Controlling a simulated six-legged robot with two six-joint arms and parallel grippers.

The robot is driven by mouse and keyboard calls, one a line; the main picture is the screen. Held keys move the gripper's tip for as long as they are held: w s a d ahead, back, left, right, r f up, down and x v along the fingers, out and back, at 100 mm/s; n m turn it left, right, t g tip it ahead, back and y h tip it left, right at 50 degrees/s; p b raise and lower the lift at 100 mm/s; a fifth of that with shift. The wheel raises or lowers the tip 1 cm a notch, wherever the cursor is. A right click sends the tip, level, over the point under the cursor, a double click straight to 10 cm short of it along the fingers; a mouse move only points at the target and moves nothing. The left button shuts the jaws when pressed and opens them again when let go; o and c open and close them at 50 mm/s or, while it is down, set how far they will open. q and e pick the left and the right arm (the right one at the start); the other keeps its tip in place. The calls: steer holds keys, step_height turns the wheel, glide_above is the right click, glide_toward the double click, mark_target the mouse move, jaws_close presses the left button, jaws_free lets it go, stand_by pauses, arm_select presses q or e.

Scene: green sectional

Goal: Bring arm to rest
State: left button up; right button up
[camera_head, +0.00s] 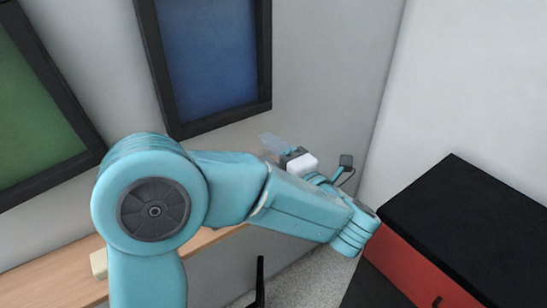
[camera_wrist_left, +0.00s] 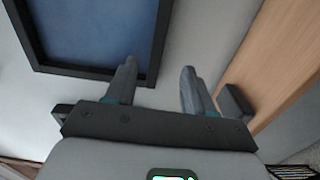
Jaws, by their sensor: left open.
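My left arm (camera_head: 290,205) comes in from the left of the head view, in teal, and stretches across the middle. My left gripper (camera_head: 270,144) is near the wall, just below the blue framed picture, partly hidden behind the forearm. In the left wrist view the two fingers of the gripper (camera_wrist_left: 159,70) stand apart with nothing between them. They point toward the wall by the lower edge of the blue picture. My right gripper is in neither view.
A blue picture (camera_head: 208,52) and a green picture (camera_head: 30,115) in black frames hang on the wall. A wooden surface (camera_head: 50,275) runs along it, with a small cream block (camera_head: 98,264). A black-topped red cabinet (camera_head: 475,220) stands at right, near my elbow joint.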

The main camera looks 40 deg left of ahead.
arm_select(q)
steer(key=shift+s+d, duration=0.1)
steer(key=shift+d, duration=0.2)
stand_by(0.4)
